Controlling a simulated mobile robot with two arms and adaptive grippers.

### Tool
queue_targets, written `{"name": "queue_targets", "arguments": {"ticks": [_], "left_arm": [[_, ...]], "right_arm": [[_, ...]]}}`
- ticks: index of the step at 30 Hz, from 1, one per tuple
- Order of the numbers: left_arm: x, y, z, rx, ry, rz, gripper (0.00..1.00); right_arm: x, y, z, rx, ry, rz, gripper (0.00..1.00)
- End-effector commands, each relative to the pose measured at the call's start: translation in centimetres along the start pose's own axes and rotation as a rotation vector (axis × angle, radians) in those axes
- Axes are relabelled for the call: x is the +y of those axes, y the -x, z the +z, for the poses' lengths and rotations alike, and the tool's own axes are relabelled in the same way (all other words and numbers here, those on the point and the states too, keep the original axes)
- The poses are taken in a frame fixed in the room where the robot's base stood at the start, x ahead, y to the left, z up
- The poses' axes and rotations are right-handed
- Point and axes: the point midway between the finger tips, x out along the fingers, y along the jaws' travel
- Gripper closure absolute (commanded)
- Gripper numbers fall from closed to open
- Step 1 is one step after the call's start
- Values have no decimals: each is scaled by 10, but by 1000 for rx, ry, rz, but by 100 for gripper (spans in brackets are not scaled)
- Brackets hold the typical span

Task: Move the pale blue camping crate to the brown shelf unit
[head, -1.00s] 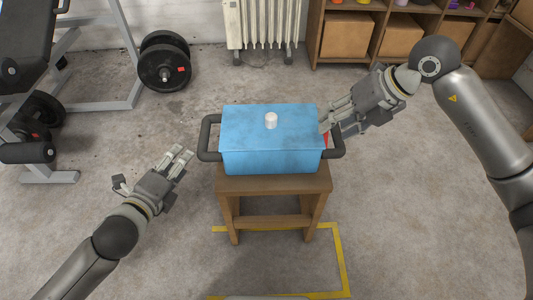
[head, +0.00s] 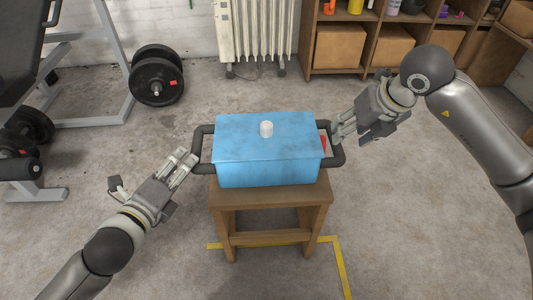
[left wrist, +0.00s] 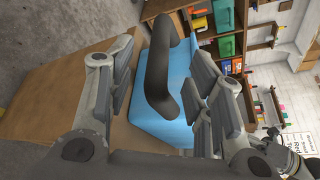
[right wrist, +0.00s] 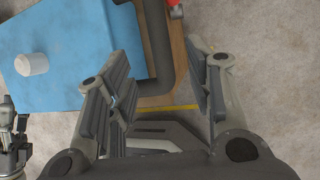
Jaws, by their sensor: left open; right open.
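The pale blue crate (head: 268,165) with dark side handles and a white knob on its lid sits on a small wooden stool (head: 270,196). My left gripper (head: 188,160) is open beside the crate's left handle; in the left wrist view that handle (left wrist: 160,75) lies between the open fingers (left wrist: 165,85). My right gripper (head: 338,132) is open at the right handle (head: 338,157); in the right wrist view the handle (right wrist: 157,45) shows just beyond the spread fingers (right wrist: 165,75). The brown shelf unit (head: 365,72) stands against the back wall at the upper right.
A white radiator (head: 254,35) stands left of the shelf unit. Weight plates (head: 157,78) and a gym bench (head: 35,90) are at the left. Yellow tape (head: 342,265) marks the floor by the stool. The concrete between stool and shelf is clear.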

Motion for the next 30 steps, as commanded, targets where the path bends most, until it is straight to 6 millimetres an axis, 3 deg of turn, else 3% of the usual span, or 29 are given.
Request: {"name": "queue_targets", "arguments": {"ticks": [15, 21, 30], "left_arm": [[-1, -75, 0, 0, 1, -2, 52], [-1, -84, 0, 0, 1, -2, 52], [0, -85, 0, 1, 0, -1, 55]], "right_arm": [[0, -75, -1, 3, -1, 1, 52], [0, -85, -1, 2, 0, 0, 52], [0, -85, 0, 1, 0, 0, 55]]}}
